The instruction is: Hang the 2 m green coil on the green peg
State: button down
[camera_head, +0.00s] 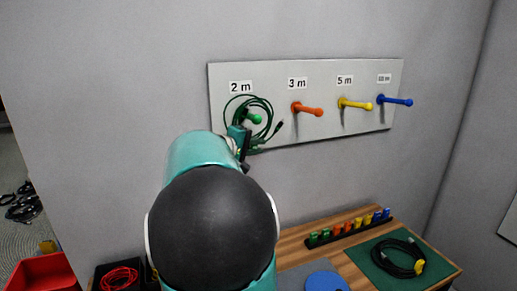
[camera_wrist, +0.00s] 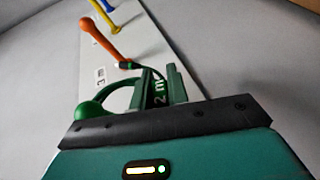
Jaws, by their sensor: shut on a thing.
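The green coil (camera_head: 268,104) is held up at the pegboard, below the "2 m" label. The green peg (camera_head: 256,119) shows inside the outline of its loops; I cannot tell whether the loops are threaded over the peg or only in front of it. My gripper (camera_head: 240,138) is shut on the coil at its lower left, beside the peg. My arm hides part of the coil.
The orange peg (camera_head: 307,109), yellow peg (camera_head: 355,104) and blue peg (camera_head: 395,100) stick out to the right, all empty. Below, the wooden table (camera_head: 292,243) bears a rack of coloured clips (camera_head: 350,228) and a black coil (camera_head: 398,257) on a green mat. A red bin (camera_head: 45,273) stands lower left.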

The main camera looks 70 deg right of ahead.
jog(key=w+d+f, duration=0.2)
jog(key=w+d, duration=0.2)
jog(key=shift+f, duration=0.4)
dwell(0.5)
jog(key=shift+w, duration=0.1)
dwell(0.3)
jog(key=c, duration=1.3)
grip_release()
jog(key=v, duration=1.3)
jog(key=shift+w+a+r, duration=0.1)
jog(key=shift+a, duration=0.2)
jog(key=shift+a, duration=0.1)
